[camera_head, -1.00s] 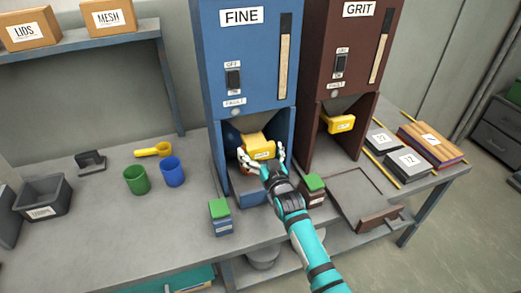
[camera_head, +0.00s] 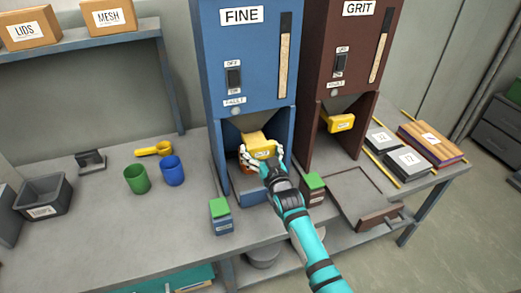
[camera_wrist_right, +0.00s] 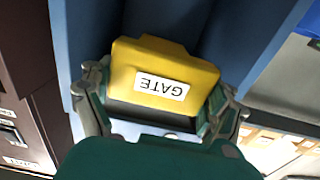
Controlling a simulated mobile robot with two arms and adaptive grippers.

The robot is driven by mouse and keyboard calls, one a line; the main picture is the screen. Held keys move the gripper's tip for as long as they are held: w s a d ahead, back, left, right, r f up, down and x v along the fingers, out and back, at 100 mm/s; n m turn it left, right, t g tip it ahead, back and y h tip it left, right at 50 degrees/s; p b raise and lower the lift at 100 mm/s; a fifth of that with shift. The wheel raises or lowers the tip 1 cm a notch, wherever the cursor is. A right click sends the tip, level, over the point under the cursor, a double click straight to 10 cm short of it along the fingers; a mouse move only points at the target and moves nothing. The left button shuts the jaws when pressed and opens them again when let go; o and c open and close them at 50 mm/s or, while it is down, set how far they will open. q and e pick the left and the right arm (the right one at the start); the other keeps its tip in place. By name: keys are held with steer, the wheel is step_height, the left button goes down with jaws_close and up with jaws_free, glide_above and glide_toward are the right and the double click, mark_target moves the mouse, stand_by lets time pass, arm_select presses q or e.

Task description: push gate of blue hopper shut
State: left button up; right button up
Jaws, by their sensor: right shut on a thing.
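The blue hopper (camera_head: 246,60), labelled FINE, stands at the back of the bench with an open bay at its bottom. Its yellow gate (camera_head: 256,143) sits in the top of that bay. My right gripper (camera_head: 261,158) reaches into the bay and is shut on the gate, with a finger on each side of it. In the right wrist view the gate (camera_wrist_right: 165,75) fills the middle, its GATE label upside down, between the fingers. What lies behind the gate is hidden. My left gripper is not in view.
A brown GRIT hopper (camera_head: 338,50) with its own yellow gate (camera_head: 340,123) stands close on the right. Small green-topped boxes (camera_head: 221,216) (camera_head: 314,188) flank my right arm. Green (camera_head: 137,180) and blue (camera_head: 172,171) cups stand left.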

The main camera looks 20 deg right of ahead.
steer(key=shift+w+f+b, duration=0.15)
steer(key=shift+w+b, duration=0.25)
steer(key=w, duration=0.1)
steer(key=w+b, duration=0.2)
steer(key=w, duration=0.1)
steer(key=shift+r, duration=0.3)
steer(key=o, duration=1.4)
steer(key=shift+o, duration=0.3)
steer(key=shift+w+a+f, duration=0.1)
steer(key=shift+w+f, duration=0.05)
steer(key=shift+w, duration=0.05)
glide_toward(262, 152)
steer(key=w, duration=0.4)
steer(key=shift+w+a+f, duration=0.1)
steer(key=shift+w, duration=0.05)
